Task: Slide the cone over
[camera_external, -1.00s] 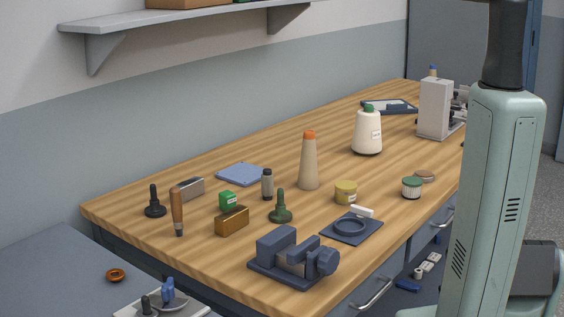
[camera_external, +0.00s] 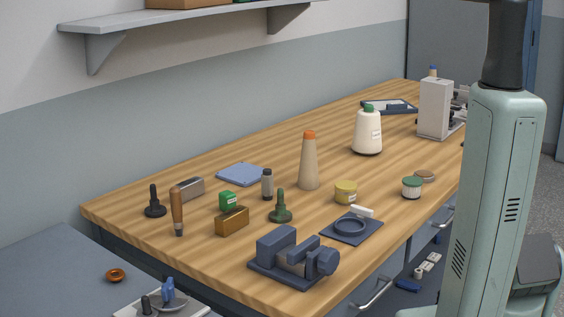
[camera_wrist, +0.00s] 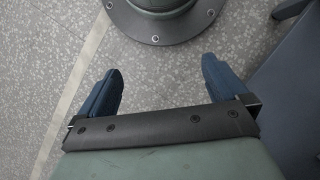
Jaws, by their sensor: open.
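A tall tan cone with an orange tip (camera_external: 309,162) stands upright near the middle of the wooden bench. In the external view my gripper is not seen; only part of my arm shows at the right.
A dark blue plate with a ring (camera_external: 350,228), a yellow tin (camera_external: 346,192), a green peg on a base (camera_external: 280,207) and a blue vise-like fixture (camera_external: 291,256) stand near the cone. A grey machine (camera_external: 435,109) stands at the back right. Bare wood lies behind the tan cone.

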